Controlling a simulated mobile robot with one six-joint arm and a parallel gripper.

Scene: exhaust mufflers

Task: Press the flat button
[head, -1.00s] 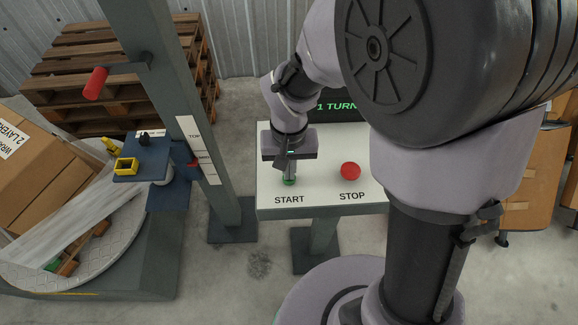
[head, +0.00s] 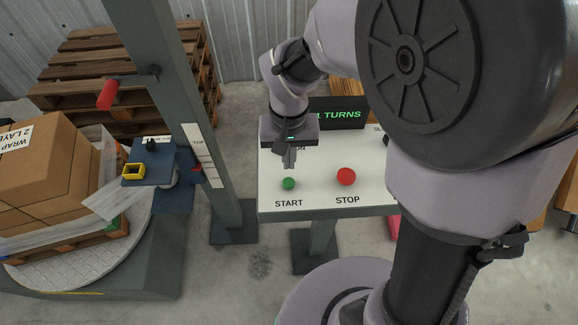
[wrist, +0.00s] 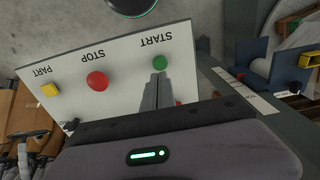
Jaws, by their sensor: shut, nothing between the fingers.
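The green START button (head: 288,183) is a low round button on the white panel (head: 325,200), above its printed label. It also shows in the wrist view (wrist: 161,62). The red STOP button (head: 346,176) is larger and rounded, to its right.
A dark display (head: 337,113) with green text reading "1 TURNS" stands behind the panel. A grey post (head: 190,120) with a red handle (head: 107,95) stands left. Beyond it are a turntable (head: 60,275) with boxes (head: 40,175), and pallets (head: 130,60).

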